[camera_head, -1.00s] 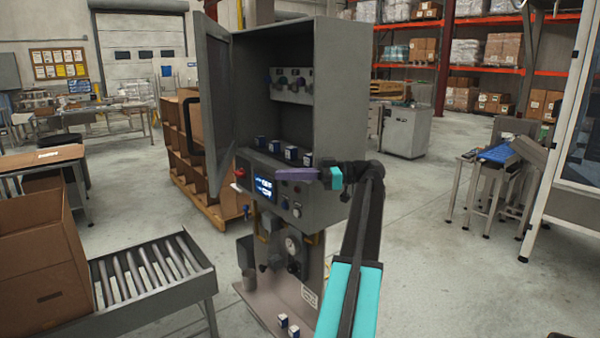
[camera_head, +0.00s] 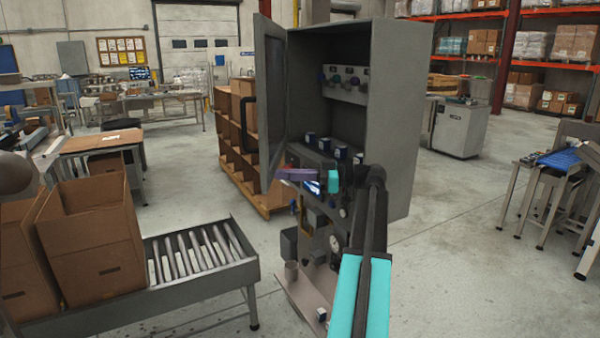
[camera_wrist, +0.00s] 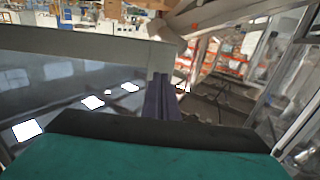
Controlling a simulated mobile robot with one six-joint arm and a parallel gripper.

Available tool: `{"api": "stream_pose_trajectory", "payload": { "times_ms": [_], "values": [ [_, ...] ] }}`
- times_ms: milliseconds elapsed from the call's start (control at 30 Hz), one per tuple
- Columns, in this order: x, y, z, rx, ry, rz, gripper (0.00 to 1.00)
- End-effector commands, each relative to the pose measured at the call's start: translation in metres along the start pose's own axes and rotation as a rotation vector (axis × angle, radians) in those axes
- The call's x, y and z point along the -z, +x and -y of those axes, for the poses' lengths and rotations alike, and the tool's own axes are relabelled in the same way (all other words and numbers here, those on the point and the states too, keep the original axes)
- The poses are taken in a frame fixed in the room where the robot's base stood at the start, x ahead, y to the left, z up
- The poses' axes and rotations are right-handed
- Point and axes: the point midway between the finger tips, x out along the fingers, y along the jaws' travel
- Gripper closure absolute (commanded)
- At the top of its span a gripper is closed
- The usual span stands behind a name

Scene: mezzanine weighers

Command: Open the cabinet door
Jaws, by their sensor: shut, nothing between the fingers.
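The grey cabinet (camera_head: 392,120) stands in the middle of the head view. Its door (camera_head: 270,98) is swung open toward the left, with a dark handle (camera_head: 249,125) on its outer face. The inside shows a row of knobs and several small blue-and-white items on a lower ledge. My gripper (camera_head: 282,174) is shut and empty, its purple fingers pointing left in front of the cabinet's lower panel, near the door's lower edge. I cannot tell whether it touches the door. In the wrist view the purple fingers (camera_wrist: 162,100) are together, with a grey edge close above them.
A roller conveyor (camera_head: 250,262) with open cardboard boxes (camera_head: 95,245) stands at the front left. A shelf of brown boxes (camera_head: 232,150) is behind the door. A small table (camera_head: 545,175) is at the right.

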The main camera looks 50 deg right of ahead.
Motion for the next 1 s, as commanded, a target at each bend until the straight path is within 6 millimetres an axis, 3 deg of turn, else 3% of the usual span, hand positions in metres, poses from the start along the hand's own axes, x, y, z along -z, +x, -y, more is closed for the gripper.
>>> {"api": "stream_pose_trajectory", "payload": {
  "times_ms": [200,733,1000],
  "values": [
    [0.000,0.015,0.000,0.000,0.001,0.001,1.00],
    [-0.001,0.019,0.000,-0.002,0.000,0.001,1.00],
    [-0.001,0.035,0.004,-0.016,0.000,0.001,1.00]
  ]
}}
